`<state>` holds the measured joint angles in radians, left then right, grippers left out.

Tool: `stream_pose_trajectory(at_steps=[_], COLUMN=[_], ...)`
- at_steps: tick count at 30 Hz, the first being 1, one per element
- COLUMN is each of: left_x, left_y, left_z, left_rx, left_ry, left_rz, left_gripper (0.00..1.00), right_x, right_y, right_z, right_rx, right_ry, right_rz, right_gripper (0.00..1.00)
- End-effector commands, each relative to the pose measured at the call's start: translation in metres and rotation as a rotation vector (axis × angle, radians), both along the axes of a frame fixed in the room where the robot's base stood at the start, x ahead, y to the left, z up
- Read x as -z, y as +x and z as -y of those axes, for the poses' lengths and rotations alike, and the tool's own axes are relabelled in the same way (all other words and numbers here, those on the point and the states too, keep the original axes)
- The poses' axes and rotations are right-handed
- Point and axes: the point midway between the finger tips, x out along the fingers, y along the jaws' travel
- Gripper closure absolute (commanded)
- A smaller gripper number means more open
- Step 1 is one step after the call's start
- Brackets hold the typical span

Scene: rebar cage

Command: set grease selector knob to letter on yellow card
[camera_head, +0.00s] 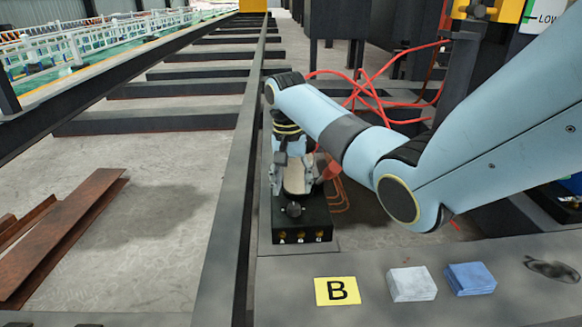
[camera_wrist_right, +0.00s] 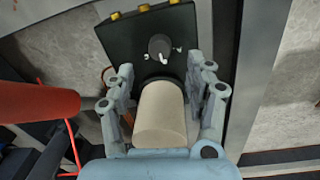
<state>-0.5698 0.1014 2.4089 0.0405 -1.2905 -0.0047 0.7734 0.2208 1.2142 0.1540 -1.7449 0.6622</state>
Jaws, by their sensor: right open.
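The yellow card (camera_head: 338,291) shows a black letter B and lies on the grey beam in front. The grease selector is a black box (camera_head: 303,232) with a dark round knob (camera_head: 293,209) on top. In the wrist view the knob (camera_wrist_right: 160,47) carries a white pointer mark; small white marks around it are too small to read. My right gripper (camera_head: 293,188) is over the box, fingers pointing at the knob's side. In the wrist view its open fingers (camera_wrist_right: 160,68) stand either side of a beige cylinder (camera_wrist_right: 160,115), with the knob just beyond them. My left gripper is out of view.
Several brass fittings (camera_head: 300,237) line the box's front. Red hoses (camera_head: 375,95) hang behind my right arm. A long steel rail (camera_head: 236,190) runs left of the box.

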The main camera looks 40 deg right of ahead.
Motion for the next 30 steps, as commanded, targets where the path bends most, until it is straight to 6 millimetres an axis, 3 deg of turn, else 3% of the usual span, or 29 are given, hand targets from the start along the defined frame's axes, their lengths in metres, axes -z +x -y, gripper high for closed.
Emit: stream_pose_trajectory(at_steps=[4, 10, 26, 30], left_x=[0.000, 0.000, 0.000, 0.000], left_y=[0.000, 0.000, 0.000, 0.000], left_z=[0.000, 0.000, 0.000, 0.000], left_rx=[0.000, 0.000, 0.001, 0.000], left_ry=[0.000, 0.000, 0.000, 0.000], left_rz=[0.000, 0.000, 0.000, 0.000], left_gripper=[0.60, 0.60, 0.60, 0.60], right_x=[-0.031, -0.052, -0.055, -0.045], right_y=[0.002, 0.002, 0.002, -0.006], right_z=[-0.001, -0.003, -0.003, -0.005], right_rx=[0.000, -0.001, -0.001, -0.019], right_ry=[-0.001, 0.001, 0.001, -0.001], right_rz=[0.004, 0.000, -0.001, 0.000], right_gripper=[0.45, 0.45, 0.45, 0.45])
